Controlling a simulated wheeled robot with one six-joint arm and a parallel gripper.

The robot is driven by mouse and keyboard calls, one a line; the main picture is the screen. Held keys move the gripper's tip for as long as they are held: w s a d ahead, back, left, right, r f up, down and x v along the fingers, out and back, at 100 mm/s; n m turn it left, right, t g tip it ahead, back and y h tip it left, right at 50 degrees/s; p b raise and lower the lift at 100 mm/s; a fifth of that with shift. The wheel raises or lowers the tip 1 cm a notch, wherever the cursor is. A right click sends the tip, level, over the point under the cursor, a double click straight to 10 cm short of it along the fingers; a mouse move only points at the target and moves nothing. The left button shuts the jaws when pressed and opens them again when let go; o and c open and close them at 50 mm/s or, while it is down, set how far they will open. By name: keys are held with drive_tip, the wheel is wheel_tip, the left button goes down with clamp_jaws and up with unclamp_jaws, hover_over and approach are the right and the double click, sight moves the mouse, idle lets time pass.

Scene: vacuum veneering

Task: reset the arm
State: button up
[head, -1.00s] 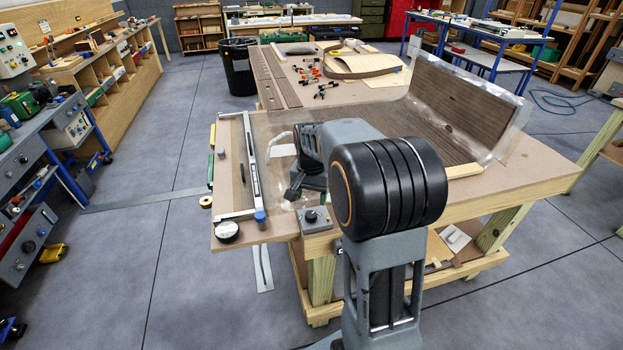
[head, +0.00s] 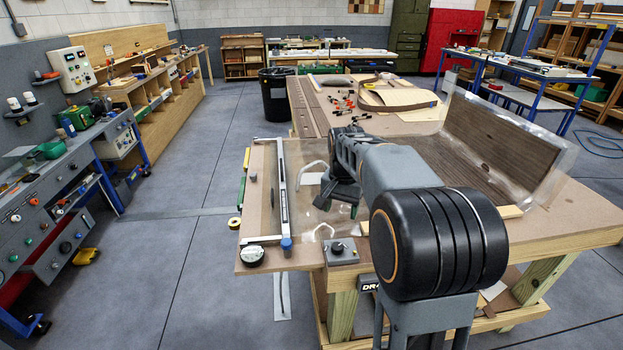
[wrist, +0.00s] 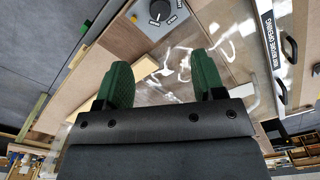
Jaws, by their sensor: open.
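My arm reaches out over the front of the worktable (head: 262,205). My gripper (head: 340,192) is above the clear sheet near the table's left part, partly hidden by my own wrist in the head view. In the wrist view my gripper (wrist: 165,85) shows two green fingers spread apart with nothing between them. Below it lie the clear bag film (wrist: 215,40) and a pale wood strip (wrist: 135,78). A grey control box with a black knob (head: 342,251) sits at the table's front edge.
A metal sealing bar (head: 283,190) lies along the table's left side. A dark veneered panel (head: 500,140) in clear film curves up at the right. Clamps (head: 342,103) lie farther back. Open floor (head: 190,270) is to the left.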

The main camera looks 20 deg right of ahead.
drive_tip(key=s+a+f+n+t, duration=0.1)
drive_tip(key=s+a+n, duration=0.3)
drive_tip(key=s, duration=0.4)
drive_tip(key=s+a+f+n+t, duration=0.1)
drive_tip(key=s+a+n+t, duration=0.2)
drive_tip(key=s, duration=0.5)
drive_tip(key=shift+a+n, duration=0.7)
drive_tip(key=shift+a, duration=0.5)
